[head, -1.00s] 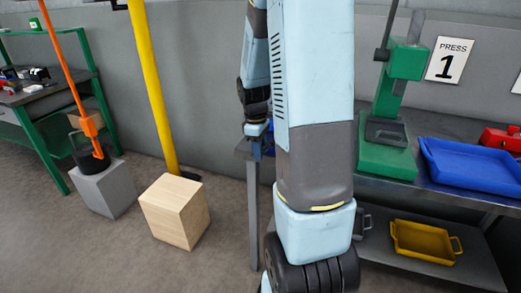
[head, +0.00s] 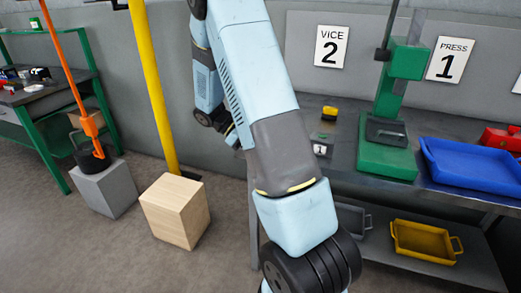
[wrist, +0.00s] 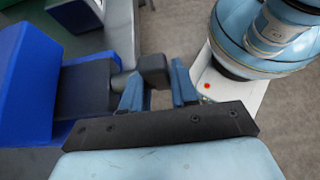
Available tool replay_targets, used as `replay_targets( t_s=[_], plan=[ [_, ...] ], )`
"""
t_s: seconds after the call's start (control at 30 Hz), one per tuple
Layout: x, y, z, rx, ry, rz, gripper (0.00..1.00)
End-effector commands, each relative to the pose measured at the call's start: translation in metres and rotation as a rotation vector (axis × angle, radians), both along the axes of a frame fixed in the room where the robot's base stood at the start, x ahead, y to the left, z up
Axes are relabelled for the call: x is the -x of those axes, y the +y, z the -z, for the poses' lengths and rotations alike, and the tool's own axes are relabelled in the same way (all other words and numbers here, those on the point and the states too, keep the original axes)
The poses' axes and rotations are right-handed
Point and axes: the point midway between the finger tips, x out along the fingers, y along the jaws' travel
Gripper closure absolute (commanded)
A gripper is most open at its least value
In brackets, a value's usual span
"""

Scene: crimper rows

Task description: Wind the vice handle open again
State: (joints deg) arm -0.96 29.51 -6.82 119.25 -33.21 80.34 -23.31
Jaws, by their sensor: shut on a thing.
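The vice shows in the wrist view as a blue body (wrist: 30,75) with a dark grey block beside it. Its dark handle (wrist: 153,66) sticks out to the right of that block. My gripper (wrist: 157,92) is shut on the handle, with one blue finger on each side; the plate of my gripper hides part of the grip. In the head view my arm hides the vice, and the grip is not clear there.
In the head view, the bench under the VICE 2 sign (head: 330,46) carries a green press (head: 388,155), a blue tray (head: 470,163) and a small yellow thing (head: 329,113). A yellow tray (head: 424,241) is below. A wooden block (head: 175,212) and a yellow post (head: 152,85) stand left.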

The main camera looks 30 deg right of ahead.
Motion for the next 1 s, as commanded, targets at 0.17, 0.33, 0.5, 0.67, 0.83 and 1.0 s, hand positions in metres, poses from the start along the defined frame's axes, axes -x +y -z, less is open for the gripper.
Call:
replay_targets(
  t_s=[0.17, 0.33, 0.5, 0.67, 0.83, 1.0],
  plan=[
    [-0.0036, 0.0004, 0.0023, 0.104, 0.128, -0.006, 1.0],
    [-0.0034, 0.0006, 0.0034, 0.199, 0.25, -0.007, 1.0],
    [-0.0031, 0.0008, 0.0044, 0.28, 0.354, -0.007, 1.0],
    [-0.003, 0.0003, 0.0047, 0.34, 0.43, -0.006, 1.0],
    [-0.0027, 0.0008, 0.0048, 0.382, 0.484, -0.006, 1.0],
    [-0.0025, 0.0005, 0.005, 0.404, 0.512, -0.006, 1.0]
  ],
)
